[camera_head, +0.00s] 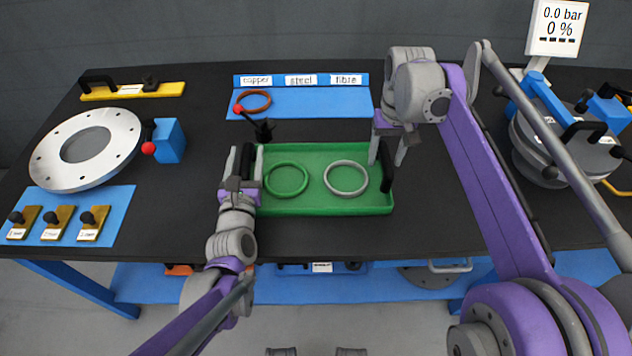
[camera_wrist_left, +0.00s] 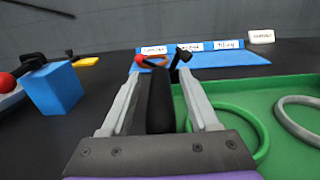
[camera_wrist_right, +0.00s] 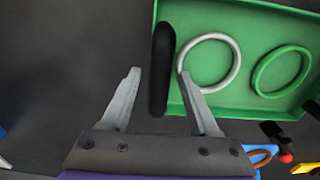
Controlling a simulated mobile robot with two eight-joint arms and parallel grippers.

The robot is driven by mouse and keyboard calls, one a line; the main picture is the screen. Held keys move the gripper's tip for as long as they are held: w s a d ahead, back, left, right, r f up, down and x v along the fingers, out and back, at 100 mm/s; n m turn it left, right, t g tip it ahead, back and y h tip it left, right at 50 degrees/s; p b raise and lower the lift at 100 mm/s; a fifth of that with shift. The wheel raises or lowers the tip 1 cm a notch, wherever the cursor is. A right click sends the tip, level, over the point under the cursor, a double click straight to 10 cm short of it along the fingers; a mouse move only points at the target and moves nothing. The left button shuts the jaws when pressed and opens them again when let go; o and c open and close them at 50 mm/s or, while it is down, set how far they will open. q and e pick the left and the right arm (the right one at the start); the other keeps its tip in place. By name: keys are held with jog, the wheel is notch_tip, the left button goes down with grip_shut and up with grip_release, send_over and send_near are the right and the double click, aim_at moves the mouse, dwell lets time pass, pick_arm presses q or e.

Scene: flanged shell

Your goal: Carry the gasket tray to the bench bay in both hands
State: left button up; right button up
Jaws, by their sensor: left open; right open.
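The green gasket tray (camera_head: 316,205) lies on the black bench top, with a green ring (camera_head: 286,164) and a grey ring (camera_head: 346,163) in it. It has a black handle at each short end. My left gripper (camera_head: 241,170) is open at the left handle, whose black bar (camera_wrist_left: 160,100) stands between its fingers in the left wrist view. My right gripper (camera_head: 391,150) is open at the right handle (camera_head: 386,168). In the right wrist view that handle (camera_wrist_right: 160,70) lies between and beyond its spread fingertips. I cannot tell whether either gripper touches a handle.
A blue mat (camera_head: 335,101) with copper, steel and fibre labels and a copper ring (camera_head: 256,99) lies behind the tray. A red-knobbed black part (camera_head: 263,128) stands close to the tray's back left corner. A flanged disc (camera_head: 60,160) is at left; a shell assembly (camera_head: 560,135) is at right.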

pick_arm(q)
jog(key=s, duration=1.1)
jog(key=shift+s+d, duration=0.15)
jog(key=shift+s, duration=0.35)
pick_arm(e)
jog(key=shift+r, duration=0.15)
notch_tip(320, 180, up, 12)
jog(key=shift+s+f, duration=0.1)
jog(key=shift+f, duration=0.1)
